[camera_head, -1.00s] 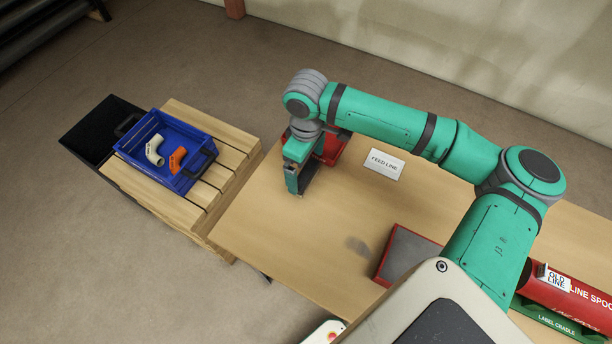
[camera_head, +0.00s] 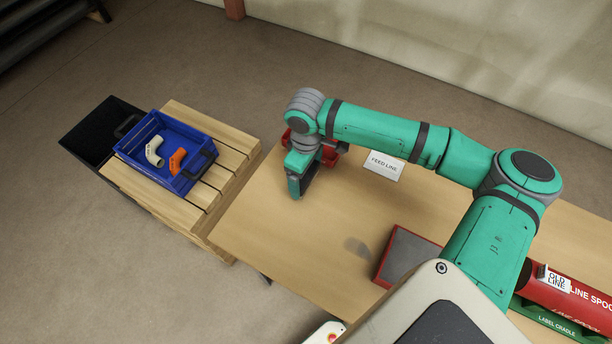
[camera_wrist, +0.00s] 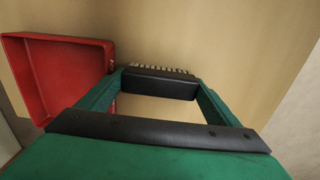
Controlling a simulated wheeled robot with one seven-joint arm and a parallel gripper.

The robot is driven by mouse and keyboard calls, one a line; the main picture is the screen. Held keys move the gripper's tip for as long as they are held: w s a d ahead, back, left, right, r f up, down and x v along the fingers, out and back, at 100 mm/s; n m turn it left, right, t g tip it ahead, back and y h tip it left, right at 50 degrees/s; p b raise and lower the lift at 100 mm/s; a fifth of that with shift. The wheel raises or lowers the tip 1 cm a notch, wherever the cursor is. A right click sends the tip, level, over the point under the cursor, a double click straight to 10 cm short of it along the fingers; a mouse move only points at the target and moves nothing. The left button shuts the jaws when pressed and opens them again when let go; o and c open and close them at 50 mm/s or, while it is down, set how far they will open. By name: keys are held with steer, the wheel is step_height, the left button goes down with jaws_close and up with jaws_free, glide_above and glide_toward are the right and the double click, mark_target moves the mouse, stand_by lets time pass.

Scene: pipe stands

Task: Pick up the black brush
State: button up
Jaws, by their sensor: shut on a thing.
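The black brush (camera_wrist: 158,83), a dark block with a row of pale bristles along its far edge, is between the fingertips of my gripper (camera_wrist: 150,86) in the wrist view. The green fingers touch it at both ends, and my gripper is shut on it. In the head view my gripper (camera_head: 296,188) points down over the far left part of the wooden table (camera_head: 310,240). The brush cannot be made out there, hidden by my gripper. I cannot tell whether the brush still touches the table.
A red tray (camera_wrist: 62,70) lies left of the brush; my arm partly hides it in the head view. A "FEED LINE" card (camera_head: 384,165) stands to the right. A blue crate (camera_head: 185,137) with two pipe elbows sits on a slatted wooden stand. A grey-topped red box (camera_head: 405,256) is nearer.

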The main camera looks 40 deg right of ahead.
steer(key=shift+r, duration=0.5)
step_height(320, 180, up, 2)
steer(key=shift+r, duration=0.15)
steer(key=a+r, duration=0.1)
steer(key=s+a+r, duration=0.1)
steer(key=r, duration=0.1)
steer(key=a+r, duration=0.2)
steer(key=shift+s, duration=0.4)
steer(key=s+a+r, duration=0.4)
steer(key=a, duration=0.4)
steer(key=shift+a+r, duration=0.35)
steer(key=shift+s, duration=0.1)
